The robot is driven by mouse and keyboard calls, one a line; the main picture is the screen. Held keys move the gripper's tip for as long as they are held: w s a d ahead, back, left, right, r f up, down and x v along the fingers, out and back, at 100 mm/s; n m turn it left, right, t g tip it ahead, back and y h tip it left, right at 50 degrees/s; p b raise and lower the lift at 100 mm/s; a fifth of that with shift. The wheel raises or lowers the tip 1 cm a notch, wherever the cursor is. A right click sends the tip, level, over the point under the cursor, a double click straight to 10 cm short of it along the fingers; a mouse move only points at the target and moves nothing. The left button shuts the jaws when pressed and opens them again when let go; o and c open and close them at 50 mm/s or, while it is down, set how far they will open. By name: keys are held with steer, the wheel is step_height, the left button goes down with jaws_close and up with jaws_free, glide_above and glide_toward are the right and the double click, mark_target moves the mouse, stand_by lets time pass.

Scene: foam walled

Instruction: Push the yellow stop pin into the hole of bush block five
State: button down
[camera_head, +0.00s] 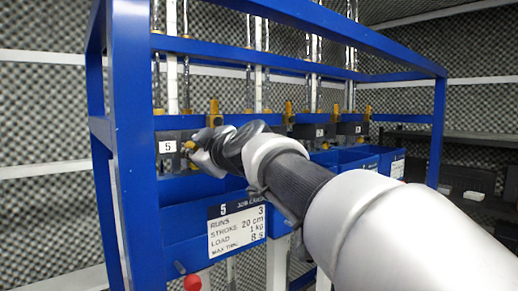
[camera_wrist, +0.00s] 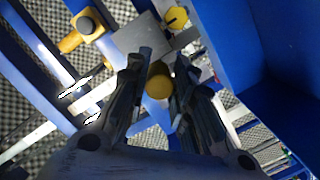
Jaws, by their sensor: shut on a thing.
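Bush block five (camera_head: 170,146) is a dark block with a white "5" label, on the left of the blue frame. My gripper (camera_head: 192,154) is at its right side, reaching in from the right. In the wrist view my gripper (camera_wrist: 160,88) is shut on the yellow stop pin (camera_wrist: 158,82), whose round head shows between the fingers. A grey block face (camera_wrist: 138,38) lies just beyond the fingertips. The hole and the pin's tip are hidden, so I cannot tell how far the pin is in.
A blue bin with a job card (camera_head: 236,228) hangs below block five. A yellow upright part (camera_head: 214,112) stands behind my wrist. In the wrist view a yellow knob (camera_wrist: 177,17) and a yellow bracket (camera_wrist: 84,27) are close by. A blue frame post (camera_head: 127,150) stands left.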

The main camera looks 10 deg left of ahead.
steer(key=shift+p+x, duration=0.35)
steer(key=shift+x, duration=0.55)
steer(key=c, duration=1.3)
jaws_free()
steer(key=shift+s+a+r, duration=0.1)
steer(key=v, duration=1.2)
